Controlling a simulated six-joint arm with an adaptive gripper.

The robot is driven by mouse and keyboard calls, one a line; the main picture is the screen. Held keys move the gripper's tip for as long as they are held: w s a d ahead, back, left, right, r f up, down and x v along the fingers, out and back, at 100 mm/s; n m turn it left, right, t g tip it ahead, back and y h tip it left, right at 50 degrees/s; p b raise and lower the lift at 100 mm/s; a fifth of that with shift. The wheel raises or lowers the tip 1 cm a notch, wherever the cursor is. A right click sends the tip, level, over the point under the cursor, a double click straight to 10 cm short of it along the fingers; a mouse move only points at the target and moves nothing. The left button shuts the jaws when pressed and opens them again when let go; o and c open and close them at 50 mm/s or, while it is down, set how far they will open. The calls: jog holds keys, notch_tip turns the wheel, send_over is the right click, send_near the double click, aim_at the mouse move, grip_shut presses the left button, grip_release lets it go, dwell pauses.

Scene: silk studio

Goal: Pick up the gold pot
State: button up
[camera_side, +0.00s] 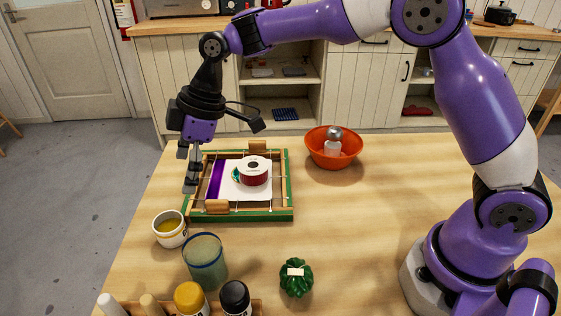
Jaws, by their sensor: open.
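The gold pot (170,229) is a small white pot with gold-yellow content, upright on the table at the left, just outside the near left corner of the green frame. My gripper (190,172) points down above the left edge of the frame, behind the pot and higher than it in the picture. It is open, and I see nothing between its fingers. The pot is apart from the gripper and its rim is in clear view.
The green frame (285,200) holds white cloth and a dark red spool (254,171). A blue-rimmed glass (205,262) stands close to the pot. A rack of bottles (190,299) is in front, a green pincushion-like object (296,278) right, an orange bowl (331,153) behind.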

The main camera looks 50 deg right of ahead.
send_near(171, 221)
jog(key=s+a, duration=0.1)
jog(key=a, duration=0.1)
jog(key=x, duration=0.7)
jog(key=shift+s+d+f, duration=0.1)
jog(key=shift+s+f, duration=0.05)
jog(key=shift+s, duration=0.25)
jog(key=c, duration=1.3)
